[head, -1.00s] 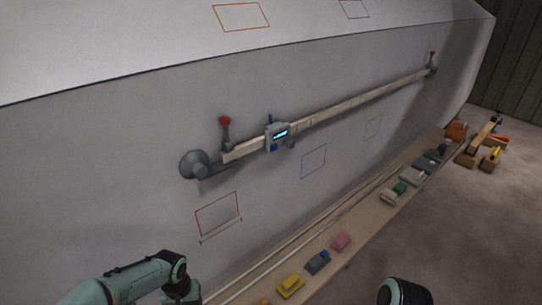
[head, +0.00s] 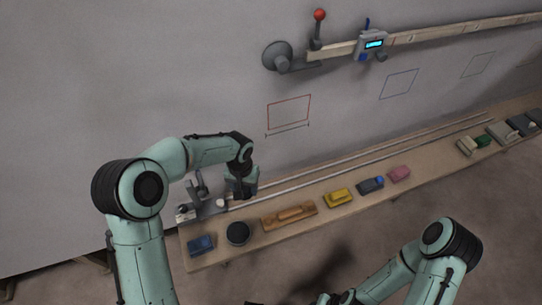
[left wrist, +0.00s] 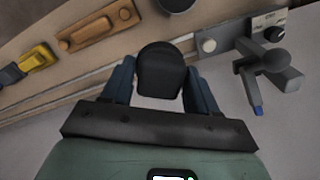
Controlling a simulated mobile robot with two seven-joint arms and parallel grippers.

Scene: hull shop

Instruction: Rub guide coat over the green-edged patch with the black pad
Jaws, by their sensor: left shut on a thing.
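My left gripper (head: 242,190) is low over the left part of the bench, close to the hull wall. In the left wrist view it (left wrist: 160,85) is shut on a black, round-topped thing (left wrist: 160,68), which looks like the black pad. Its rubbing face is hidden. Outlined patches show on the grey wall: a red one (head: 289,112), a purple-blue one (head: 398,84) and a dark one (head: 477,65). I cannot make out a green edge on any. My right arm reaches in at the bottom; its gripper is cut off or unclear there.
The bench (head: 290,232) holds a dark round disc (head: 238,233), a blue block (head: 201,245), a wooden block (head: 289,216), a yellow block (head: 338,198) and a pink one (head: 399,174). A batten (head: 460,31) with a red-knobbed clamp (head: 319,16) juts from the wall.

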